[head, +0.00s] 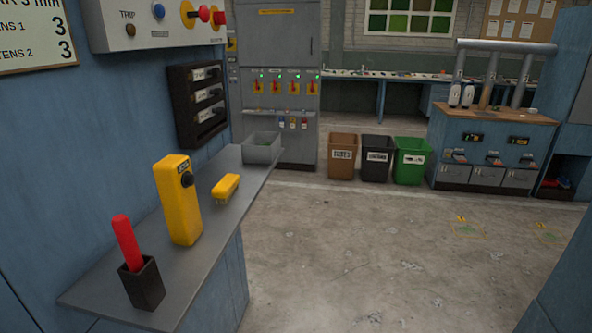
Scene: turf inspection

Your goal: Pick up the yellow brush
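In the head view, a small yellow brush (226,186) lies on the grey shelf (195,262) at the left. It has a rounded yellow block body, and what looks like short bristles shows at its lower edge. It sits just right of and behind an upright yellow box-shaped device (178,205) with a black knob. The two look close together but apart. My gripper is not in view.
On the shelf, a dark cup (143,285) holding a red stick stands in front, and a grey bin (262,148) stands at the far end. A blue panel wall rises behind the shelf. Brown, black and green bins (411,163) stand farther off. The concrete floor (345,240) is clear.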

